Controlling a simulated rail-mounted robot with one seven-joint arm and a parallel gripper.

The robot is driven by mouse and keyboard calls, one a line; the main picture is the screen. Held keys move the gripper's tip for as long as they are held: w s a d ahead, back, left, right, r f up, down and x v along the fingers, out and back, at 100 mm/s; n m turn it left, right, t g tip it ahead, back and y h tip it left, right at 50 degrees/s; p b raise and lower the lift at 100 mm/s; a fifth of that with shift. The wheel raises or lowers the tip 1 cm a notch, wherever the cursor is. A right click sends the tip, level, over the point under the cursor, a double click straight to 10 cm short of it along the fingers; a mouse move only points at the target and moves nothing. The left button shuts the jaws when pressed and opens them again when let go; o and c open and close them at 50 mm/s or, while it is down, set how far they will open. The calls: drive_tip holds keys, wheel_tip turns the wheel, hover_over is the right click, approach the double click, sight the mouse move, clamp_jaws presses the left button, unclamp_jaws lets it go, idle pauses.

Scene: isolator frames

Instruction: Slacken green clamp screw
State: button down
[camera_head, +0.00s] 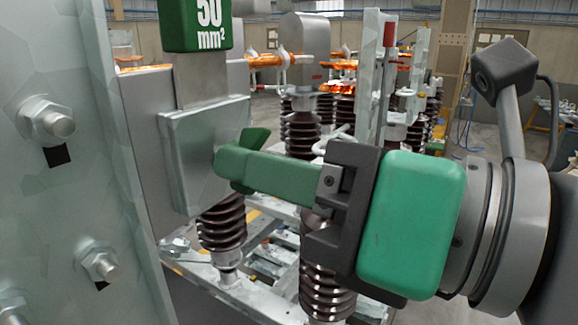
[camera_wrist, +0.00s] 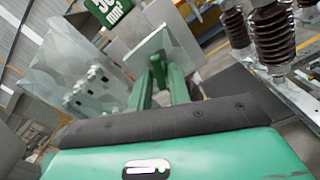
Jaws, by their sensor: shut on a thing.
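The green clamp screw (camera_head: 254,138) sits on the front face of a square grey metal clamp block (camera_head: 181,135). One wing of the screw shows above my fingers and a small tip shows below them; its middle is hidden in the head view. My gripper (camera_head: 232,163) comes in from the right, with its green fingers shut on the screw close to the block. In the wrist view, the screw (camera_wrist: 157,66) stands between my two fingers (camera_wrist: 159,82), in front of the clamp block (camera_wrist: 150,52).
A green "50 mm²" block (camera_head: 197,28) stands above the clamp block on a flat metal bar. A galvanised plate with bolts (camera_head: 46,122) fills the left. Brown ribbed insulators (camera_head: 222,222) stand below and behind. Open space lies at the right around my arm.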

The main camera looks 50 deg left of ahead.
drive_tip(key=c, duration=1.3)
unclamp_jaws()
drive_tip(key=v, duration=0.7)
drive_tip(key=shift+w+d, duration=0.15)
drive_tip(key=shift+d, duration=0.25)
